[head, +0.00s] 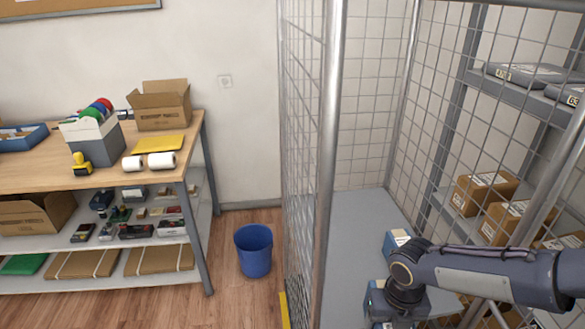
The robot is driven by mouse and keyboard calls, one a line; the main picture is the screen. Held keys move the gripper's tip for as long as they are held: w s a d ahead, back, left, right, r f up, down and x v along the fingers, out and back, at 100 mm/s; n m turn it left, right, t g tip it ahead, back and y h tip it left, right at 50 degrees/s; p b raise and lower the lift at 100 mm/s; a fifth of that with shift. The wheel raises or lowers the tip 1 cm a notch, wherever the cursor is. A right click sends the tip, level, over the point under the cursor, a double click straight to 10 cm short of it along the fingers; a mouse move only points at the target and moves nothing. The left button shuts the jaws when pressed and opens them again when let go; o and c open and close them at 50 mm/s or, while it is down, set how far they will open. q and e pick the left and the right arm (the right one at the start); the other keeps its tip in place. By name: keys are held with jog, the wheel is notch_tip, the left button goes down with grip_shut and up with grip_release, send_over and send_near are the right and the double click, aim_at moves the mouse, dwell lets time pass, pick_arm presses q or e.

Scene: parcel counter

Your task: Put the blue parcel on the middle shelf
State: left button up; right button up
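My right arm comes in from the right, and its dark gripper (403,305) points down near the bottom edge. Its fingertips are hidden, so I cannot tell whether it is open or shut. A blue box with a white label (397,239) shows just beyond the wrist. Another blue box side (376,301) shows left of the gripper; I cannot tell if it is held. The metal shelf unit (452,125) stands on the right behind wire mesh. Flat grey parcels (530,74) lie on its upper visible shelf and brown cartons (484,191) on a lower one. My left gripper is out of view.
A wire cage panel with a thick steel post (329,150) stands left of the arm. Outside are a blue bin (253,252) and a wooden packing bench (40,175) with supplies.

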jog(key=shift+w+a+f+m, duration=0.25)
jog(key=shift+w+a+m, duration=0.1)
jog(key=shift+w+m, duration=0.3)
jog(key=shift+s+d+m, duration=0.1)
jog(key=shift+d+m, duration=0.05)
jog(key=shift+m, duration=1)
jog(key=m, duration=0.2)
jog(key=w+f+m, duration=0.1)
jog(key=m, duration=0.1)
jog(key=shift+w, duration=0.1)
jog(key=m, duration=0.3)
jog(key=w+m, duration=0.1)
jog(key=m, duration=0.1)
jog(key=shift+a+f, duration=0.2)
jog(key=shift+f, duration=0.2)
jog(key=m, duration=0.3)
jog(key=w+f+m, duration=0.1)
jog(key=m, duration=0.4)
jog(key=w+f+m, duration=0.1)
jog(key=m, duration=0.4)
jog(key=w+f+m, duration=0.1)
jog(key=m, duration=0.3)
jog(key=w+m, duration=0.1)
jog(key=m, duration=0.1)
jog(key=shift+f, duration=0.4)
jog(key=m, duration=0.4)
jog(key=shift+w+f, duration=0.25)
jog(key=shift+f, duration=0.15)
